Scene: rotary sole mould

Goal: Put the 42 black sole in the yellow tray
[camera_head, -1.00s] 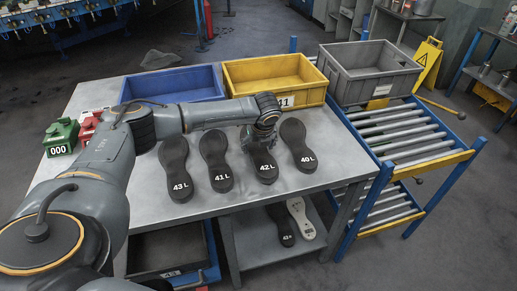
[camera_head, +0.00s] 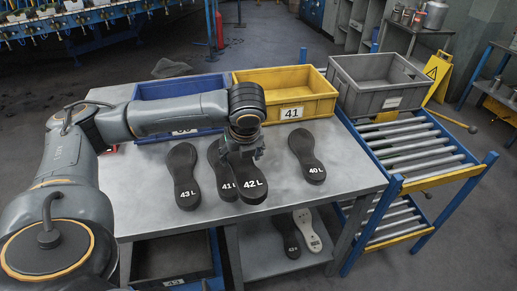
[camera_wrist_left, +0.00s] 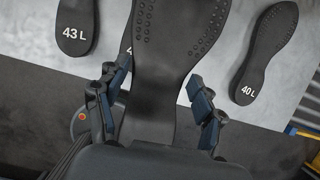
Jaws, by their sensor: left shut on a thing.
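The black sole marked 42 L (camera_head: 252,186) is held above the table and overlaps the 41 sole in the head view. My left gripper (camera_head: 240,150) is shut on this sole from above. In the left wrist view the 42 sole (camera_wrist_left: 160,60) lies between the two fingers of the gripper (camera_wrist_left: 158,80), which grip it at its sides. The yellow tray (camera_head: 257,106) stands at the back of the table, labelled 41, behind the gripper. Its inside looks empty from here. My right gripper is not in view.
Soles 43 L (camera_head: 183,172), 41 L (camera_head: 222,180) and 40 L (camera_head: 306,155) lie on the grey table (camera_head: 345,165). A blue tray (camera_head: 160,92) stands left of the yellow one. A grey crate (camera_head: 375,95) stands to its right by the roller rack (camera_head: 410,145).

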